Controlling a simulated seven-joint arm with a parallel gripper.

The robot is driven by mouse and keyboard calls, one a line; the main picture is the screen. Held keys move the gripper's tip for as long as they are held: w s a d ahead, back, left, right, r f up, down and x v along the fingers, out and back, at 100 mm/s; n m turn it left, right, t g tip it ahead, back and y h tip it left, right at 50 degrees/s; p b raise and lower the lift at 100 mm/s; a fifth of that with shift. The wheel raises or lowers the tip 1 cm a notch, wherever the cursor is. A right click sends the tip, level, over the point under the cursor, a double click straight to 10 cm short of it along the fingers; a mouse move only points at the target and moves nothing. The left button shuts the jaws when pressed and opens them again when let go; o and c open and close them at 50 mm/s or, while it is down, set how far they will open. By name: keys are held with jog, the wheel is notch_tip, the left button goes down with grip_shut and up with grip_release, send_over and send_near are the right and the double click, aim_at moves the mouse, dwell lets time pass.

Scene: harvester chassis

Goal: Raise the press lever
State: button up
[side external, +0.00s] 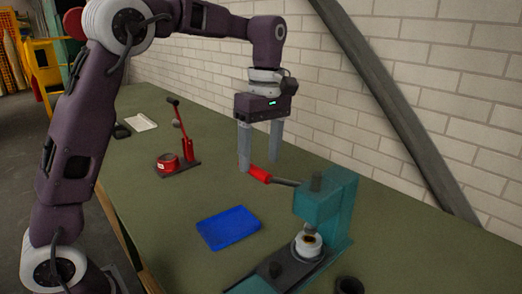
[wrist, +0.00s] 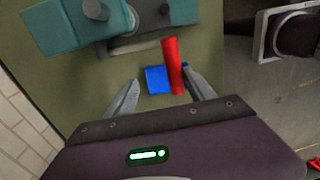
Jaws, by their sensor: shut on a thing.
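The teal press (side external: 325,205) stands on the green table at the right. A white round piece (side external: 308,244) with a dark centre sits on the press base.
A blue tray (side external: 229,228) lies left of the press. A red and black lever stand (side external: 180,150) is farther back. A dark round cup (side external: 349,285) is at the front edge of view. A brick wall runs behind the table.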

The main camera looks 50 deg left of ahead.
jog(key=shift+o, duration=0.8)
jog(key=w+r, duration=0.2)
jog(key=w, duration=0.1)
jog(key=shift+w+r, duration=0.15)
jog(key=shift+r, duration=0.15)
jog(key=shift+w+r, duration=0.25)
jog(key=shift+w, duration=0.1)
jog(key=shift+c, duration=0.8)
jog(key=shift+w+r, duration=1)
jog(key=shift+r, duration=0.15)
